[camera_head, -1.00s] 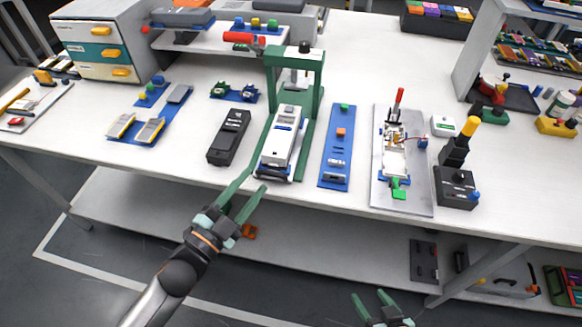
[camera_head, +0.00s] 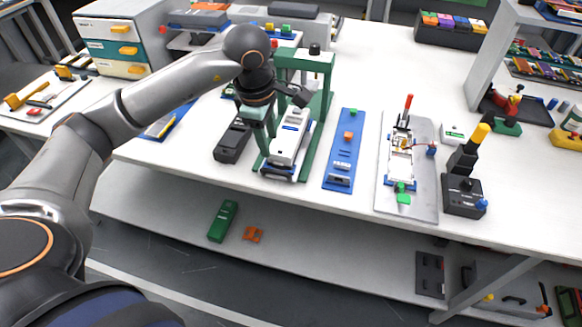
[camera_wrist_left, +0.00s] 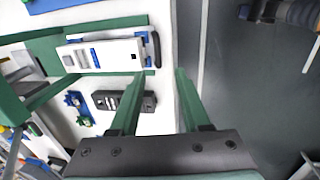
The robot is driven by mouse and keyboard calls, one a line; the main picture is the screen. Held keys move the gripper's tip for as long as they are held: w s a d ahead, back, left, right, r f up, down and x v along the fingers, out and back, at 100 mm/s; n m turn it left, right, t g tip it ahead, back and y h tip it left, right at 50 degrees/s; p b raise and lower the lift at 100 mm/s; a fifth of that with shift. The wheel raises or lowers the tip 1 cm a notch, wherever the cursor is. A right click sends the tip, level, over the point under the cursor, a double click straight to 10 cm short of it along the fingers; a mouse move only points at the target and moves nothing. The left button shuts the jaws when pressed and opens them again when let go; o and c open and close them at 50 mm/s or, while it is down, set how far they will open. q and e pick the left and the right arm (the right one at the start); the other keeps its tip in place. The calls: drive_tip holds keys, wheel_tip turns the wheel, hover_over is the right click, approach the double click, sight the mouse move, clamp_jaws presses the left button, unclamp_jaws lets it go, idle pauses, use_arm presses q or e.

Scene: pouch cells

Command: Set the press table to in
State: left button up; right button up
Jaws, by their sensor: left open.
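The press (camera_head: 326,62) is a green frame on the white table, with a knob on top. Its press table (camera_head: 289,138) is a white slab on a green base, standing out toward the table's front edge. A dark handle bar (camera_head: 278,178) is at its front end. In the left wrist view the press table (camera_wrist_left: 105,54) shows with its dark handle (camera_wrist_left: 156,49) just beyond the fingertips. My left gripper (camera_wrist_left: 160,74) is open and empty, its fingers either side of the handle's line. In the head view my left gripper (camera_head: 264,128) points down beside the press table's left side, partly hidden by its wrist.
A black device (camera_head: 232,140) lies just left of the press table. A blue strip (camera_head: 344,150) with small parts lies to its right. Further right are a grey fixture plate (camera_head: 409,165) and a black box with a yellow-topped lever (camera_head: 464,190). A lower shelf runs beneath.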

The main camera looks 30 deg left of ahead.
sight(273, 170)
use_arm(q)
drive_tip(key=f, duration=0.4)
drive_tip(key=w+a+f, duration=0.1)
drive_tip(key=f, duration=0.3)
drive_tip(key=w+f, duration=0.1)
drive_tip(key=f, duration=0.3)
drive_tip(key=shift+w+a+p, duration=0.15)
drive_tip(key=shift+w+p, duration=0.1)
drive_tip(key=shift+p, duration=0.1)
clamp_jaws()
idle(0.9)
